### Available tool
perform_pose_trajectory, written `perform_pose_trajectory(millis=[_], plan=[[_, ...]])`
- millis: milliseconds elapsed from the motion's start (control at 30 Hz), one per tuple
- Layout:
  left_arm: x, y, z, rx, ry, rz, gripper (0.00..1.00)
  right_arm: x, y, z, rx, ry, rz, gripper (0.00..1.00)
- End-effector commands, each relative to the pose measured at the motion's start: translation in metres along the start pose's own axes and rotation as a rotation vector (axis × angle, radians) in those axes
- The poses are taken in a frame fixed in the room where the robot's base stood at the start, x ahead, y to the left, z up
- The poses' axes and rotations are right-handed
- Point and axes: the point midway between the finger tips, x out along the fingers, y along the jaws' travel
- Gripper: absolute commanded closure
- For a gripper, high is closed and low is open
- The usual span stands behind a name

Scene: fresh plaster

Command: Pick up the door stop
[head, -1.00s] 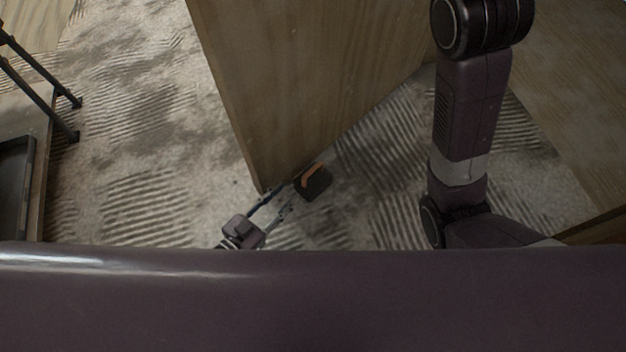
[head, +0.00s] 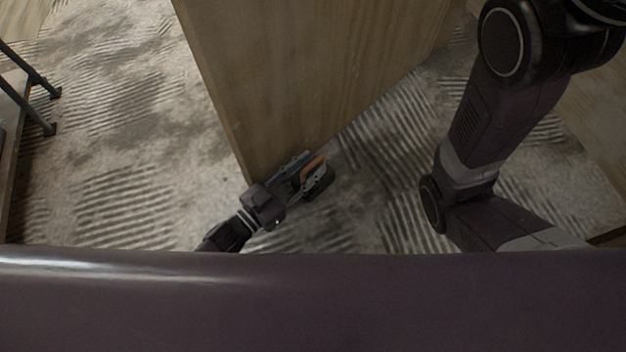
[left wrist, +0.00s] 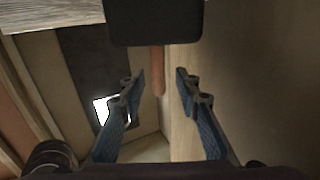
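The door stop (head: 322,186) is a small dark block with an orange strip on it. It sits on the floor beside the lower edge of the wooden door (head: 300,85). In the left wrist view its dark body (left wrist: 153,22) fills the top middle, and the orange-brown strip (left wrist: 158,75) points down between the fingers. My left gripper (head: 308,167) reaches in from the left with its fingers at the two sides of the strip. In the left wrist view the fingers stand apart, with gaps beside the strip. My right gripper is out of view; only arm links show.
The door panel rises close beside the left gripper. A dark-legged stand (head: 40,105) is at the far left. Streaked floor (head: 130,130) is clear to the left of the door. My right arm occupies the right side.

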Motion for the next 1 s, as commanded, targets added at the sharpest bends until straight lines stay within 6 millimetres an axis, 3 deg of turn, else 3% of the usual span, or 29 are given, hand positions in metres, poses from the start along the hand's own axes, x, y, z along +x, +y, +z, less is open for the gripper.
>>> perform_pose_trajectory(millis=[100, 367, 667, 1000], plan=[[0.0131, 0.0006, 0.0024, 0.001, 0.001, 0.000, 0.70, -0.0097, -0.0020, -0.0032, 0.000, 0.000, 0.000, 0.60], [0.0162, 0.0009, 0.0001, -0.001, -0.001, 0.000, 0.70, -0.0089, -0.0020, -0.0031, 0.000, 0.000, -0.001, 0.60], [0.0160, 0.0007, 0.0004, -0.001, -0.001, 0.000, 0.99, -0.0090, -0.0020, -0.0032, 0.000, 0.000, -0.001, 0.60], [0.0158, 0.0008, 0.0008, -0.001, -0.001, 0.000, 1.00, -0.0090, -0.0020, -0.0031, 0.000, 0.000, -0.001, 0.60]])
